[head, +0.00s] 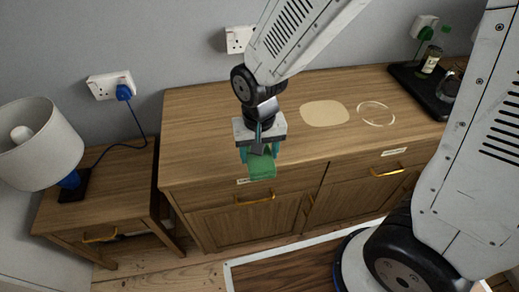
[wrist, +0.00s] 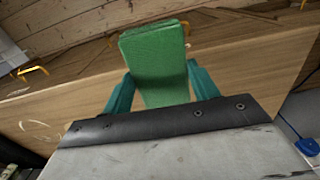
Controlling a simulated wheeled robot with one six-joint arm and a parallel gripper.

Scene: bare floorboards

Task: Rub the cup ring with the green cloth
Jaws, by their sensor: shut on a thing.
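The green cloth (head: 262,165) is held by my gripper (head: 260,152) above the front edge of the wooden sideboard, left of the marks in the head view. My gripper is shut on it. In the wrist view the folded cloth (wrist: 156,62) sits between the two teal fingers (wrist: 157,88). The cup ring (head: 376,114) is a pale thin circle on the sideboard top, towards the right, apart from the cloth. A pale ring mark also shows at the left of the wrist view (wrist: 38,131), partly cut by my gripper body.
A filled pale patch (head: 325,113) lies left of the ring on the sideboard (head: 205,120). A black tray (head: 409,79) with a bottle (head: 431,60) and a dark rounded item stands at the back right. A lamp (head: 38,145) stands on a lower side table at left.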

